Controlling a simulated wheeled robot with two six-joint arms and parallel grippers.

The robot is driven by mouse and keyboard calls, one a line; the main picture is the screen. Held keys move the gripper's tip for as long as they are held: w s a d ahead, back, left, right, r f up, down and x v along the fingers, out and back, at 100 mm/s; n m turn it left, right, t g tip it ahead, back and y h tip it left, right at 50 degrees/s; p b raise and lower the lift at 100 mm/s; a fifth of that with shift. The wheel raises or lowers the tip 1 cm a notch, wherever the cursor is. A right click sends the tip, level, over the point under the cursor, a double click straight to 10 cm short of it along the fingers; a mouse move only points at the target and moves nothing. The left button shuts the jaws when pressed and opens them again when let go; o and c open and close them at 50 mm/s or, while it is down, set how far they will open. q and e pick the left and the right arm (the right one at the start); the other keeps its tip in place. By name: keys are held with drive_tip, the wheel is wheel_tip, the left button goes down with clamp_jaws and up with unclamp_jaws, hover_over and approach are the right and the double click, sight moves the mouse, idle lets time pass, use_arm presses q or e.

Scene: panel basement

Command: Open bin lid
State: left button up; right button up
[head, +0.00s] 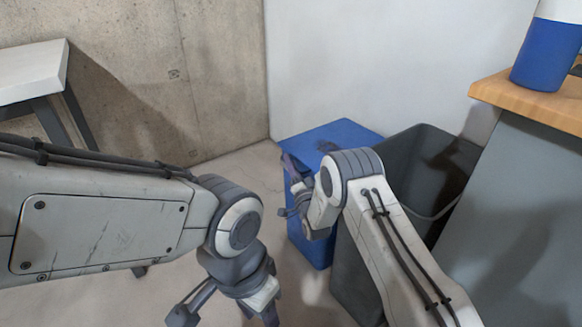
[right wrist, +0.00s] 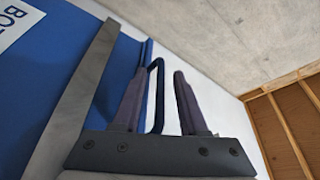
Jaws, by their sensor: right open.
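A blue bin (head: 310,245) stands on the floor by the wall corner, with its flat blue lid (head: 345,132) closed. My right gripper (head: 293,190) is at the bin's left front, beside the lid edge. In the right wrist view, its two fingers (right wrist: 158,95) are open and apart. A thin dark blue handle loop (right wrist: 156,68) shows between them, nearer the left finger; I cannot tell whether they touch. The bin's blue side with a white label (right wrist: 14,24) fills the left of that view. My left gripper (head: 228,312) hangs low at the bottom edge, partly cut off.
A dark grey open bin (head: 415,150) stands right beside the blue bin. A grey cabinet with a wooden top (head: 530,100) stands at the right, with a blue and white container (head: 548,48) on it. A white table (head: 32,68) is at the left. Wooden shelving (right wrist: 290,115) shows in the right wrist view.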

clamp_jaws()
drive_tip(key=shift+s, duration=0.1)
idle(1.2)
